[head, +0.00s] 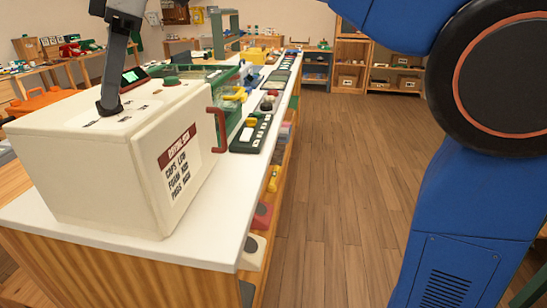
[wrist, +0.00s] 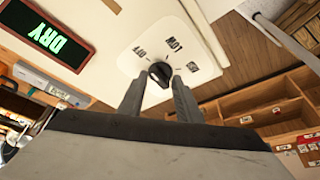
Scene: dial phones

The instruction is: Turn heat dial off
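The heat dial (wrist: 160,74) is a small black knob on a white plate in the wrist view. Words around it read OFF, LOW and a third that I cannot read surely. I cannot tell which mark the knob points at. My gripper (wrist: 160,76) has its two grey fingers apart, one on each side of the knob, with the tips close to it. Whether they touch it I cannot tell. In the head view my gripper (head: 108,106) reaches down onto the top of a cream box (head: 85,170) and hides the knob.
A red-framed display (wrist: 45,35) reading DRY is left of the dial in the wrist view. The box has a red handle (head: 218,130) and stands on a white counter (head: 225,215) with trays and small items behind. Wooden floor (head: 335,200) lies open to the right.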

